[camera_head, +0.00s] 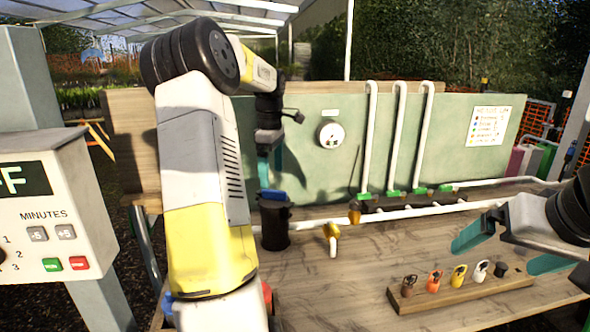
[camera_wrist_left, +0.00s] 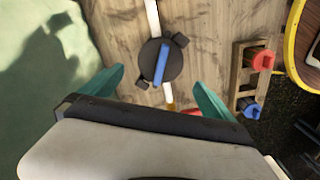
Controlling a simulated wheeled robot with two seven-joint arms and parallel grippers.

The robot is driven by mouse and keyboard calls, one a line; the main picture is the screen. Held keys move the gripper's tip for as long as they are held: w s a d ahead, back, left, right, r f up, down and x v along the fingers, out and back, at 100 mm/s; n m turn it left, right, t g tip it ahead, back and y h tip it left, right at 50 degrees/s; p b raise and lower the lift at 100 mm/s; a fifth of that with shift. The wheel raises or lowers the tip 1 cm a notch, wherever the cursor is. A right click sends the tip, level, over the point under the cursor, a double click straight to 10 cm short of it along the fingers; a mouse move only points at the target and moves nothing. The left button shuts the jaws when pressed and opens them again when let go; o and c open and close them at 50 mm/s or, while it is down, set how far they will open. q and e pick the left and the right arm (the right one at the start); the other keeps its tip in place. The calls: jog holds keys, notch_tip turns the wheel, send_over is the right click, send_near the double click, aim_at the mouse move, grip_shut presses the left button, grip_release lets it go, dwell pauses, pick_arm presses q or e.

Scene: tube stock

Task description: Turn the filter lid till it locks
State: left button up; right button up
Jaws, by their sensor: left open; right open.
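The filter (camera_head: 275,228) is a black upright canister on the bench, with a blue bar (camera_head: 273,194) across its lid. In the left wrist view the round black lid (camera_wrist_left: 148,72) is seen from above, and its blue bar (camera_wrist_left: 161,63) runs nearly along the pipe line. My left gripper (camera_head: 268,172) is above the filter, fingers pointing down, open and empty. In the left wrist view the lid lies ahead of and between its teal fingers (camera_wrist_left: 158,90), with no contact visible. My right gripper (camera_head: 508,250) is open and empty at the right, above the bench.
A white pipe (camera_head: 400,213) runs beside the filter, with a yellow valve (camera_head: 331,231). A wooden rack (camera_head: 465,291) of coloured tags stands at the front right. A timer box (camera_head: 50,210) stands at the left. A green panel with a gauge (camera_head: 331,134) is behind.

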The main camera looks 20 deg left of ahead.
aim_at(272, 190)
pick_arm(q)
notch_tip(272, 190, down, 7)
jog(key=shift+f, duration=0.2)
jog(key=shift+c, duration=0.4)
